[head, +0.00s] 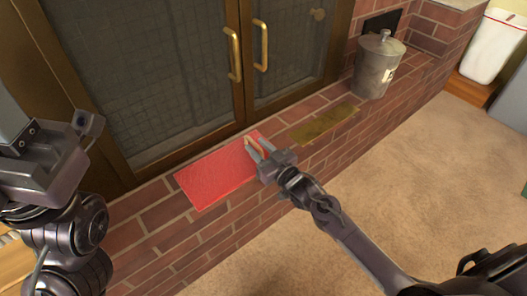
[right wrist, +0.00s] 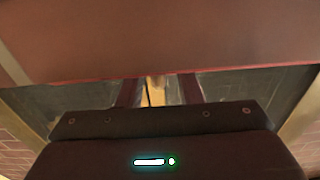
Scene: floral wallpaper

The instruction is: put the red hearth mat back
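The red hearth mat (head: 216,175) lies along the brick hearth in front of the glass fireplace doors. My right gripper (head: 254,145) is at the mat's right end, with its two fingers apart. In the right wrist view, a broad reddish-brown surface with a red edge (right wrist: 160,45), probably the mat, fills the top and hides the fingertips. The fingers (right wrist: 158,90) stand apart there, with a tan strip showing between them. I cannot tell whether they touch the mat. My left arm is at the left edge of the head view; its finger state is unclear.
Brass-framed glass doors (head: 165,75) with brass handles (head: 233,54) stand behind the hearth. A flat olive-brown patch (head: 324,122) lies right of the mat, and a lidded metal bucket (head: 377,68) stands beyond it. A white bin (head: 493,45) is far right. The carpet is clear.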

